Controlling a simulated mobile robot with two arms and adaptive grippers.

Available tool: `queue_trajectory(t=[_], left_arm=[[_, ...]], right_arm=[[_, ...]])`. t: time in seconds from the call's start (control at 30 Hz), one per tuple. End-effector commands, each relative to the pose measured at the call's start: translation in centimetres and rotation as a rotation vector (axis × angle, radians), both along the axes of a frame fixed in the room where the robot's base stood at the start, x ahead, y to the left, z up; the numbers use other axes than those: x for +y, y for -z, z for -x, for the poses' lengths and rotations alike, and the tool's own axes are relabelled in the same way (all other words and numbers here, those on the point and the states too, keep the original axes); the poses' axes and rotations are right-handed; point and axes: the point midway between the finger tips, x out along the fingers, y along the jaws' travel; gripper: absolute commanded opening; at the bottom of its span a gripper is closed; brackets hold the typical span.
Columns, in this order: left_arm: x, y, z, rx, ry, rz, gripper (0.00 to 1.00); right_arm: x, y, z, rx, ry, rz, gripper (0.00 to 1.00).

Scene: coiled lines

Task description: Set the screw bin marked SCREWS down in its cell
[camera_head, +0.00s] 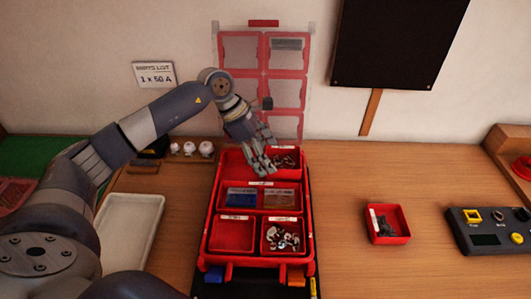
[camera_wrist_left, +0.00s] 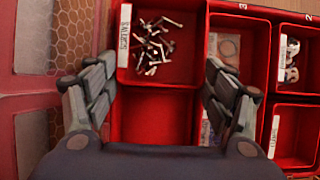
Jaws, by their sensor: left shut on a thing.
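The screw bin (camera_head: 287,160) is a red box with loose silver screws, at the right end of the back row of the red organizer case (camera_head: 210,238). In the left wrist view the bin (camera_wrist_left: 185,72) has a white label on its left side, lettering hard to read. The fingers hide part of the bin in the head view. Whether its base touches the cell floor cannot be told. Bare red floor (camera_wrist_left: 155,120) shows beside it. My right gripper is not in view.
The case's clear lid (camera_head: 264,75) stands open behind. Other bins fill the middle and front rows, including one of metal pieces (camera_head: 283,238). A small red bin (camera_head: 388,224) stands right on the table, a pale tray (camera_head: 130,232) left.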

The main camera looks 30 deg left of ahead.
Motion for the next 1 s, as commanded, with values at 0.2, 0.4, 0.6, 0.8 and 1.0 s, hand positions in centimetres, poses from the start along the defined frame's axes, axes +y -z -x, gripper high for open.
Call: queue_trajectory(t=[0.2,0.4,0.6,0.8,1.0], left_arm=[[0.0,0.5,0.0,0.000,0.000,0.000,0.45],[0.0,0.9,0.0,0.000,0.000,0.000,0.45],[0.0,1.3,0.0,0.000,0.000,0.000,0.45],[0.0,1.7,0.0,0.000,0.000,0.000,0.45],[0.0,1.7,0.0,0.002,0.000,0.000,0.45]], right_arm=[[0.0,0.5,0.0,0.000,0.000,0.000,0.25],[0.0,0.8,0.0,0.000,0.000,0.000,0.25],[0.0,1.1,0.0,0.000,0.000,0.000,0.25],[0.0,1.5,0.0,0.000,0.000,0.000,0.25],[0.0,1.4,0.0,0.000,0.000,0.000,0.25]])
